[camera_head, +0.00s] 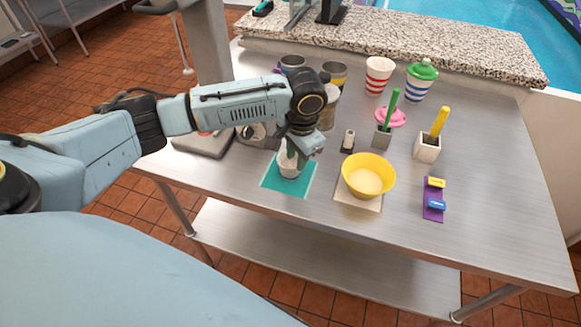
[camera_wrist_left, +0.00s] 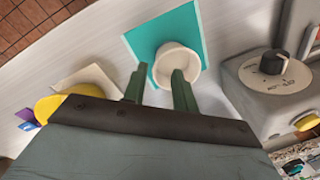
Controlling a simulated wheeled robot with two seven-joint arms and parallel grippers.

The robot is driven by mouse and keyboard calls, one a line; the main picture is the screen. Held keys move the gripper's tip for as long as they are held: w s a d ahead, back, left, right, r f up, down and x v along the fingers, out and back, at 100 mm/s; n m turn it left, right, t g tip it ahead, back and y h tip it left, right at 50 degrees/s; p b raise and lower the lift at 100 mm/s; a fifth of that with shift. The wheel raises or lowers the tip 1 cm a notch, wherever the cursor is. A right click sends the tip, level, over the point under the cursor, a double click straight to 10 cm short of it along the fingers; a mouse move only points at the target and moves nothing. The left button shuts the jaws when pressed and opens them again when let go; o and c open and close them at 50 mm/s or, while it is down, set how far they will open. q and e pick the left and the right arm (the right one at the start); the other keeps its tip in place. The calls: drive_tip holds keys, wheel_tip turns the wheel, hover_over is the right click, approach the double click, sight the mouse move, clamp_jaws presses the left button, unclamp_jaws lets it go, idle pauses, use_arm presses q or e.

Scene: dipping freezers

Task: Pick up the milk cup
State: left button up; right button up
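The milk cup is a small white cup (camera_head: 288,169) standing on a teal mat (camera_head: 270,187) near the front of the metal table. My left gripper (camera_head: 296,156) is right over the cup, pointing down, and partly hides it. In the left wrist view its two dark green fingers (camera_wrist_left: 160,78) are apart. One finger overlaps the opening of the cup (camera_wrist_left: 178,58), and the other is beside its outer wall. I cannot tell whether either finger touches the cup. My right gripper is not in view.
A yellow bowl (camera_head: 369,170) stands on a beige mat close right of the cup. A grey machine with a knob (camera_wrist_left: 275,85) is near the cup. Cups, jars and brush holders stand farther back. The table's front right is mostly clear.

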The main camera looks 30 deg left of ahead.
sight(296, 171)
use_arm(q)
drive_tip(key=shift+w+a+f, duration=0.1)
drive_tip(key=shift+w+f, duration=0.05)
drive_tip(key=shift+f, duration=1.2)
drive_tip(key=shift+w+f, duration=0.1)
drive_tip(key=shift+f, duration=1.25)
clamp_jaws()
